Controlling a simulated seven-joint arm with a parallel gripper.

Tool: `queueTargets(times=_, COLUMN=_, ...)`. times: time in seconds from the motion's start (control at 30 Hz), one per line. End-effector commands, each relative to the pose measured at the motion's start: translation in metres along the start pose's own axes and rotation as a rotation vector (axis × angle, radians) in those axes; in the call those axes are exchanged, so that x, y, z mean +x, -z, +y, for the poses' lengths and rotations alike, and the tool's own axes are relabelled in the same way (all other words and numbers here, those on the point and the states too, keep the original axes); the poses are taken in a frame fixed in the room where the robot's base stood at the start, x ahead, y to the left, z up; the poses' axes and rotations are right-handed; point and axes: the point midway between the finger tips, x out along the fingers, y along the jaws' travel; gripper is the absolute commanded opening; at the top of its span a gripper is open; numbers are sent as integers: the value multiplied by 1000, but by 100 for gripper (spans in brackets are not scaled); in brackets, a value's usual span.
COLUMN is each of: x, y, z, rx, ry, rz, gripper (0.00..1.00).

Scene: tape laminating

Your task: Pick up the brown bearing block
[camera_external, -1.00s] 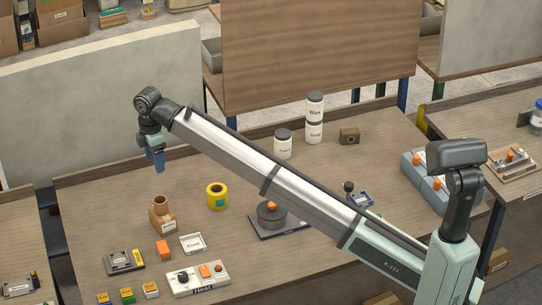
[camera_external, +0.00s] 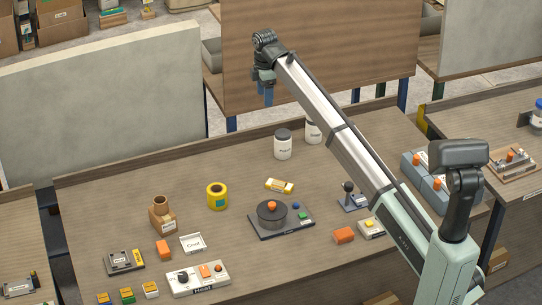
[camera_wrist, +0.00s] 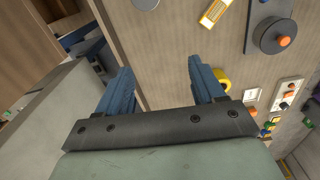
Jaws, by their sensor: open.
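My gripper (camera_external: 266,94) hangs high, left of that place, near the bench's back edge and in front of the brown partition. In the wrist view my gripper (camera_wrist: 160,75) has its two blue fingers wide apart with nothing between them.
A white jar (camera_external: 283,145) stands at the back; another (camera_external: 313,131) is partly hidden by my arm. A yellow bar (camera_external: 279,185), a yellow tape roll (camera_external: 217,196), a round turntable (camera_external: 272,213) and a brown holder (camera_external: 162,215) are on the bench (camera_external: 110,200). The back left is clear.

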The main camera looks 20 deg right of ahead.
Motion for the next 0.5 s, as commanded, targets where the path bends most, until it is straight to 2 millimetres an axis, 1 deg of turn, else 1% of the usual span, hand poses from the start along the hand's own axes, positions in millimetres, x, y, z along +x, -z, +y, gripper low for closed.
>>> queueTargets(times=0.03, x=0, y=-32, z=6, rx=20, ry=0, rz=0, gripper=68)
queueTargets(times=0.07, x=0, y=-49, z=9, rx=28, ry=0, rz=0, gripper=68)
queueTargets(times=0.1, x=0, y=-70, z=13, rx=39, ry=0, rz=0, gripper=68)
queueTargets(times=0.17, x=0, y=-103, z=17, rx=55, ry=0, rz=0, gripper=68)
queueTargets(times=0.2, x=0, y=-125, z=20, rx=66, ry=0, rz=0, gripper=68)
queueTargets(times=0.27, x=0, y=-157, z=22, rx=82, ry=0, rz=0, gripper=68)
queueTargets(times=0.3, x=0, y=-177, z=23, rx=92, ry=0, rz=0, gripper=68)
queueTargets(times=0.4, x=0, y=-222, z=24, rx=114, ry=0, rz=0, gripper=68)
queueTargets(times=0.5, x=0, y=-258, z=23, rx=131, ry=0, rz=0, gripper=68)
